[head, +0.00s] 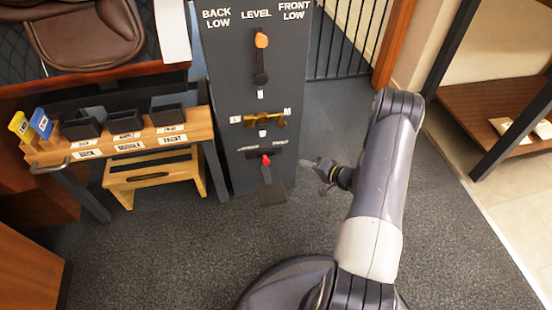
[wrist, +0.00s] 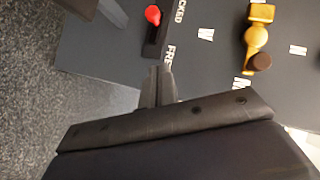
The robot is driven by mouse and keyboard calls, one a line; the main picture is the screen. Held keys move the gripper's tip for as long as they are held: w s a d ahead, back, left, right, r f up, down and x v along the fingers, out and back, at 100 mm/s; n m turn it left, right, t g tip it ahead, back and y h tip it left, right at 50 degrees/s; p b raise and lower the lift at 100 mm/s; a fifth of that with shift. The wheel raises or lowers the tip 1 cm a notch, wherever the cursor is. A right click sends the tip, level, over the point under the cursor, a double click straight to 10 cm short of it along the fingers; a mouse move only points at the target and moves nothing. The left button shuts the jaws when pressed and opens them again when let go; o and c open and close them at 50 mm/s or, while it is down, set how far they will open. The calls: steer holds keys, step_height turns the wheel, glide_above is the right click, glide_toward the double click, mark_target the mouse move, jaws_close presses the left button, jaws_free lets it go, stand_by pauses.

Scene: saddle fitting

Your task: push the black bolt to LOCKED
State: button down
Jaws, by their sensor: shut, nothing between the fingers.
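The dark upright panel (head: 220,100) carries a black bolt (wrist: 155,43) with a red knob (wrist: 153,14). The knob also shows low on the panel in the head view (head: 266,160). In the wrist view, white lettering beside the bolt reads partly "CKED" near the knob and "FRE" near the other end; both words are cut or covered. I cannot tell exactly where the bolt stands in its travel. My gripper (head: 314,167) is shut and empty, to the right of the bolt and apart from it in the head view. Its fingers (wrist: 158,82) show together just below the bolt's end in the wrist view.
A brass handle (head: 265,121) and an orange-knobbed lever (head: 260,62) stand higher on the panel. A wooden bench with black bins (head: 125,122) and a stool (head: 155,178) are left of it.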

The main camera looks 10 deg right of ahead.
mark_target(264, 164)
stand_by(0.3)
steer(key=s+a+f+b+x, duration=0.1)
steer(key=b+x, duration=0.4)
steer(key=x, duration=0.7)
steer(key=shift+a, duration=0.7)
steer(key=shift+s, duration=0.1)
steer(key=shift+a, duration=2.6)
steer(key=shift+r, duration=0.1)
